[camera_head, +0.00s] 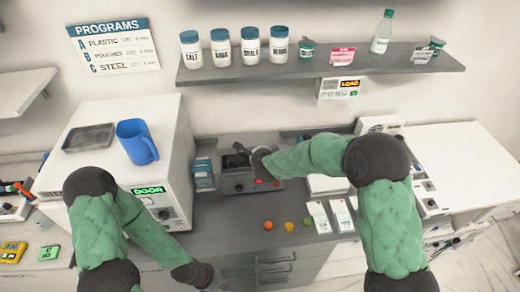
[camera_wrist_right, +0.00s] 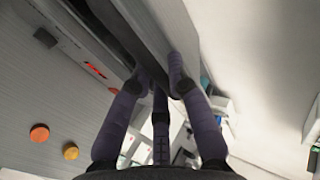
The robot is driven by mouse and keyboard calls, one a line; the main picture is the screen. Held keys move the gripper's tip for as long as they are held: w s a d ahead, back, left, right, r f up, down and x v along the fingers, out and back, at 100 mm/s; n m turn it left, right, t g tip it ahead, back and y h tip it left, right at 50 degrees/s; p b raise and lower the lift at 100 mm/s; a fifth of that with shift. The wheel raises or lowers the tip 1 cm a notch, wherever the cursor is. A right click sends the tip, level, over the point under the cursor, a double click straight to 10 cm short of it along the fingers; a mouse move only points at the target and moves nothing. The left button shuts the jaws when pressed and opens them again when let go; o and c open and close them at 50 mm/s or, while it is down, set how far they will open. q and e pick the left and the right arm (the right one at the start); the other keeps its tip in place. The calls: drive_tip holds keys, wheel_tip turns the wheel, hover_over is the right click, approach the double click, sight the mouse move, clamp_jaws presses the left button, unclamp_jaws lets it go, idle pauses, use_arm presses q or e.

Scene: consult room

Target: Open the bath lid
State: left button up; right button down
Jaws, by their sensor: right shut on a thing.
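The bath (camera_head: 238,183) is a small grey box with red lit marks on its front, standing on the counter against the wall. My right gripper (camera_head: 262,156) reaches its top from the right and is shut on the lid. In the right wrist view the fingers (camera_wrist_right: 157,85) close around the edge of a grey panel, the lid (camera_wrist_right: 160,25). Dark space shows at the bath's top left; how far the lid is raised is unclear. My left gripper (camera_head: 205,277) is low at the counter's front edge, away from the bath; its fingers are too unclear to read.
A white steriliser (camera_head: 125,165) with a blue mug (camera_head: 137,141) on top stands left of the bath. Small coloured balls (camera_head: 288,226) and white packets (camera_head: 330,216) lie in front, to the right. A shelf of jars (camera_head: 320,66) hangs above.

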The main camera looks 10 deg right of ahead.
drive_tip(key=shift+g, duration=0.3)
drive_tip(key=shift+w+r+p, duration=0.6)
drive_tip(key=shift+r+p, duration=0.35)
drive_tip(key=shift+p, duration=0.45)
drive_tip(key=shift+w+r+p, duration=0.6)
drive_tip(key=shift+r+p, duration=0.3)
drive_tip(key=shift+p, duration=0.45)
drive_tip(key=c, duration=1.2)
unclamp_jaws()
drive_tip(key=shift+o, duration=0.2)
drive_tip(key=shift+r, duration=0.15)
drive_tip(key=v, duration=1.2)
